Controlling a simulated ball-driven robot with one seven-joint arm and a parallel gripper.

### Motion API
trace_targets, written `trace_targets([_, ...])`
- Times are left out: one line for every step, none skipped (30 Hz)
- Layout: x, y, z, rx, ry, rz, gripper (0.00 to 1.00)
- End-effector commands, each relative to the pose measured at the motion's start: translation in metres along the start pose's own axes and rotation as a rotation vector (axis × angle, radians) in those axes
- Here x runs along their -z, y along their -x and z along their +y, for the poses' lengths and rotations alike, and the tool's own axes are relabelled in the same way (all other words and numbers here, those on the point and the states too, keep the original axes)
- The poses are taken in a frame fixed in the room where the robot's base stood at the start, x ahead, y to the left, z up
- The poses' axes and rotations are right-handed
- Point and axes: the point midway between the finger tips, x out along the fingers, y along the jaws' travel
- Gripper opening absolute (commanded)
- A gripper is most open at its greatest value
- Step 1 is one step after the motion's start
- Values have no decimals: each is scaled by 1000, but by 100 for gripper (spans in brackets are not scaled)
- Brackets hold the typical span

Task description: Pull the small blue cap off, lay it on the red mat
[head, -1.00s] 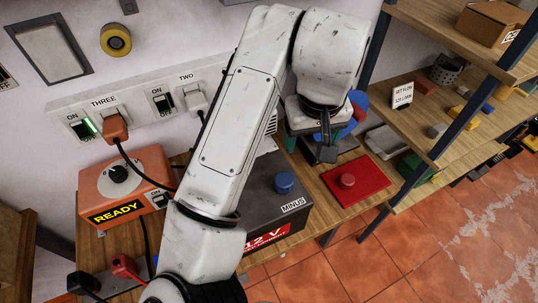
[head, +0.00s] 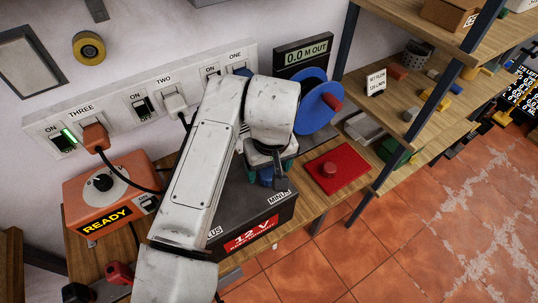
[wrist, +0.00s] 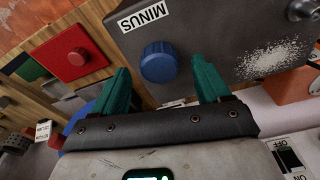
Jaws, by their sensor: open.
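The small blue cap (wrist: 159,62) is ribbed and round and sits on the dark grey battery (wrist: 215,30) beside the MINUS label. In the head view the cap (head: 267,178) is partly hidden by my gripper. My gripper (wrist: 162,72) is open and empty, its two green fingers one on each side of the cap in the wrist view.
An orange box (head: 112,200) marked READY stands left of the battery. A blue reel (head: 313,112) stands behind my gripper. A shelf post (head: 400,150) rises right of the mat. The mat has free room around the red cap.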

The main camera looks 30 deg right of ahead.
Motion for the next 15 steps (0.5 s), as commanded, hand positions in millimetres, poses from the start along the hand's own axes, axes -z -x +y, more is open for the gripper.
trace_targets([0,-3,0,0,0,-1,76])
trace_targets([0,-5,0,0,0,-1,76])
trace_targets([0,-6,0,0,0,0,76])
trace_targets([0,-7,0,0,0,0,76])
trace_targets([0,-8,0,0,0,0,76])
trace_targets([0,-8,0,0,-1,0,76])
trace_targets([0,-8,0,0,-1,0,76])
trace_targets([0,-9,0,0,-1,1,76])
trace_targets([0,-9,0,0,-1,1,76])
trace_targets([0,-8,0,0,-1,1,76])
trace_targets([0,-8,0,0,-1,1,76])
trace_targets([0,-8,0,0,-1,1,76])
trace_targets([0,-8,0,0,-1,1,74])
trace_targets([0,-8,0,0,-1,1,71])
trace_targets([0,-8,0,0,-1,1,67])
